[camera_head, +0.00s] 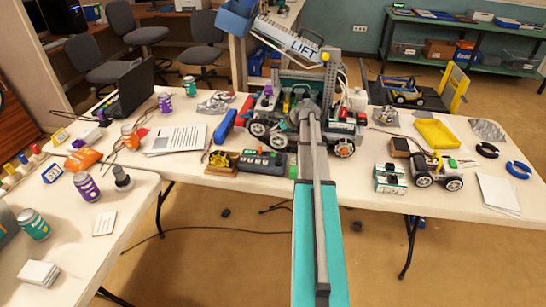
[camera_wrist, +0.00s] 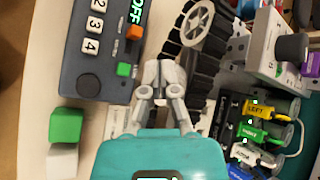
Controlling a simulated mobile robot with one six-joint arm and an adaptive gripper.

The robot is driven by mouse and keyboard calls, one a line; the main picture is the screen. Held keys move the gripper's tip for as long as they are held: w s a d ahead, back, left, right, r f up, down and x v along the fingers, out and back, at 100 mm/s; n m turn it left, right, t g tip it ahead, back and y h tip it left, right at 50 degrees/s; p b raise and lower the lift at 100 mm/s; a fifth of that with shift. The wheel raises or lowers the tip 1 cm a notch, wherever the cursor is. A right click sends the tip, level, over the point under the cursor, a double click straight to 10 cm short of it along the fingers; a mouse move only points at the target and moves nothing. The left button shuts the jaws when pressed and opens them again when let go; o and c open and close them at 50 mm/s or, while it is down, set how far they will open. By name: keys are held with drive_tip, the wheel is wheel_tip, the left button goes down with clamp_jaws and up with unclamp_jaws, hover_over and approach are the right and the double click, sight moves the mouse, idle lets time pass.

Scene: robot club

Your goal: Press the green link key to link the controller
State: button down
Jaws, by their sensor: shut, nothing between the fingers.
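The controller (camera_wrist: 93,52) is a dark grey box with white keys numbered 2 to 4 in sight and a lit display reading OFF. Its small green key (camera_wrist: 123,69) sits near its right edge, below an orange key (camera_wrist: 134,33) in the wrist view. In the head view the controller (camera_head: 262,160) lies at the front edge of the table, left of my arm. My gripper (camera_wrist: 161,68) is shut and empty. In the wrist view its fingertips appear just right of the green key, apart from it in the picture; their height above it I cannot tell.
A tracked robot with a grey wheel (camera_wrist: 197,23) and black treads lies right of my fingertips in the wrist view. Beside it are labelled yellow, green and white plugs (camera_wrist: 262,108). A green block (camera_wrist: 66,125) lies below the controller.

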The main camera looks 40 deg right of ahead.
sight(274, 154)
drive_tip(key=shift+f, duration=0.1)
idle(0.3)
wheel_tip(274, 154, down, 9)
drive_tip(key=b, duration=0.8)
drive_tip(key=shift+r+b, duration=0.2)
drive_tip(key=shift+b, duration=0.2)
drive_tip(key=shift+f, duration=0.2)
idle(1.1)
drive_tip(key=shift+f+b, duration=0.25)
drive_tip(key=shift+b, duration=0.2)
drive_tip(key=shift+f+b, duration=0.35)
idle(0.9)
drive_tip(key=shift+r, duration=0.2)
drive_tip(key=shift+r+p, duration=0.65)
drive_tip(key=shift+p, duration=0.2)
drive_tip(key=shift+r, duration=0.1)
drive_tip(key=shift+r+p, duration=2.4)
drive_tip(key=shift+p, duration=0.1)
